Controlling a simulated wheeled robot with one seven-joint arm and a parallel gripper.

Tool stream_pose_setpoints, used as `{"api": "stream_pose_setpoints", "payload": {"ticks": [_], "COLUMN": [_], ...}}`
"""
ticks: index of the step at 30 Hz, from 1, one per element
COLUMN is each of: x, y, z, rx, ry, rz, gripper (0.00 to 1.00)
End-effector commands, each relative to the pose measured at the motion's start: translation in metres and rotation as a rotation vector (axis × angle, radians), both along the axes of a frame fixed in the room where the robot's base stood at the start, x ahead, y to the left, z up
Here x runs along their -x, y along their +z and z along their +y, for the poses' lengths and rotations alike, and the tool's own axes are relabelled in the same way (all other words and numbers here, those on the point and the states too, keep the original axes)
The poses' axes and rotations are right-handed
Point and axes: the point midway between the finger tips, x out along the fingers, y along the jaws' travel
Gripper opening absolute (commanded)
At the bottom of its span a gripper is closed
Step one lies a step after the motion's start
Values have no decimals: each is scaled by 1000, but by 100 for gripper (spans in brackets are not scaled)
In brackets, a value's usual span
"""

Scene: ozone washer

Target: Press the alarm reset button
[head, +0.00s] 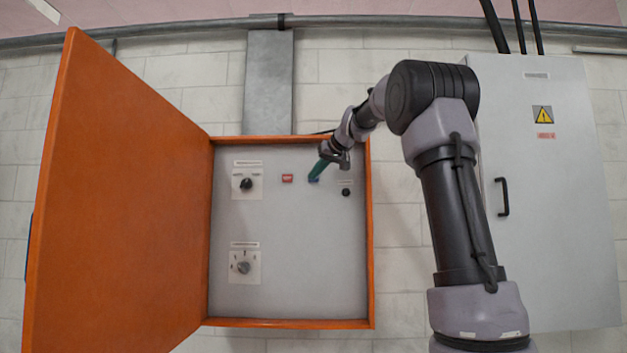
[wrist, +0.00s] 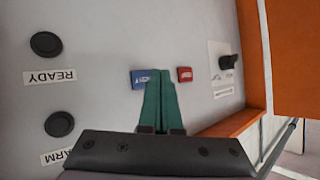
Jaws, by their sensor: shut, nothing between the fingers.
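A small blue button (head: 313,179) with white lettering sits on the grey panel inside the orange cabinet. It also shows in the wrist view (wrist: 140,81), upside down, its lettering too small to read. My gripper (head: 316,175) is shut, its green fingers pressed together with nothing between them. In the wrist view the fingertips (wrist: 161,74) overlap the right end of the blue button and hide part of it. I cannot tell whether they touch it. A red button (head: 287,178) is beside the blue one and also shows in the wrist view (wrist: 185,74).
Two round black pieces are in the wrist view, one labelled READY (wrist: 46,45), one with a label ending ARM (wrist: 59,124). Two knobs (head: 247,184) (head: 243,263) are on the panel's left. The orange door (head: 120,200) hangs open left. A grey cabinet (head: 555,220) stands right.

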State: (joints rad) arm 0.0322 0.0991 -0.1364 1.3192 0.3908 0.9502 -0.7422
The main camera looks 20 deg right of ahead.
Motion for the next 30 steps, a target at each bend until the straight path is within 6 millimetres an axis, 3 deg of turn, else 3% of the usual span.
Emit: {"api": "stream_pose_setpoints", "payload": {"ticks": [12, 30], "x": [36, 38], "y": [0, 0], "z": [12, 12], "rx": [1, 0], "ry": [0, 0], "rz": [-1, 0], "gripper": [0, 0]}}
